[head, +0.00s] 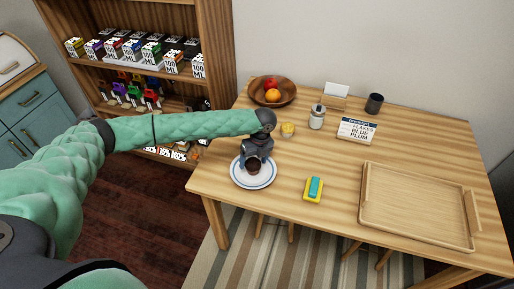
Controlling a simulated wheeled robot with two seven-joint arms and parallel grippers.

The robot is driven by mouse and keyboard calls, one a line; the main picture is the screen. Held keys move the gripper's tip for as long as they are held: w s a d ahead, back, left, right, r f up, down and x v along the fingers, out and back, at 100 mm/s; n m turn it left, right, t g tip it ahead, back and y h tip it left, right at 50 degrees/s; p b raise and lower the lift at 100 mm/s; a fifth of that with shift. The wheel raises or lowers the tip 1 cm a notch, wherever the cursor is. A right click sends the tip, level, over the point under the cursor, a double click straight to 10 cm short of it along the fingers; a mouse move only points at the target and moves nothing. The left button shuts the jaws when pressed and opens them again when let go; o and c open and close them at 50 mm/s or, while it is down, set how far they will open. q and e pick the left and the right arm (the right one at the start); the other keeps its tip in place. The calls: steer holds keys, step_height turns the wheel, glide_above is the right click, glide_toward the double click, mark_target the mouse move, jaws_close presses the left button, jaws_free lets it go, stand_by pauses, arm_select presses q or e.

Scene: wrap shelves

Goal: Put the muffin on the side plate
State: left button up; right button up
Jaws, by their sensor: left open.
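The side plate (238,178), white with a blue ring, lies near the left front edge of the table. The muffin (253,168), dark brown, shows over the middle of the plate and looks to be resting on it. My left gripper (253,161) points down at the muffin from above and behind, with its jaws open close around it. The gripper covers part of the muffin and the plate's far rim. My right gripper is out of view.
A yellow and teal sponge (314,188) lies right of the plate. A small yellow item (287,129), a jar (317,117), a sign (357,130), a dark cup (374,103) and a fruit bowl (259,99) stand behind. A wooden tray (370,205) fills the right.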

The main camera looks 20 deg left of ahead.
arm_select(q)
steer(key=b+v, duration=0.3)
steer(key=v, duration=0.7)
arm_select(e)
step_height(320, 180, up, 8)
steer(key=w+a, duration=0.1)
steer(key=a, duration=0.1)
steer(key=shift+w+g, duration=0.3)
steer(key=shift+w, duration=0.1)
arm_select(q)
steer(key=shift+a+f, duration=0.1)
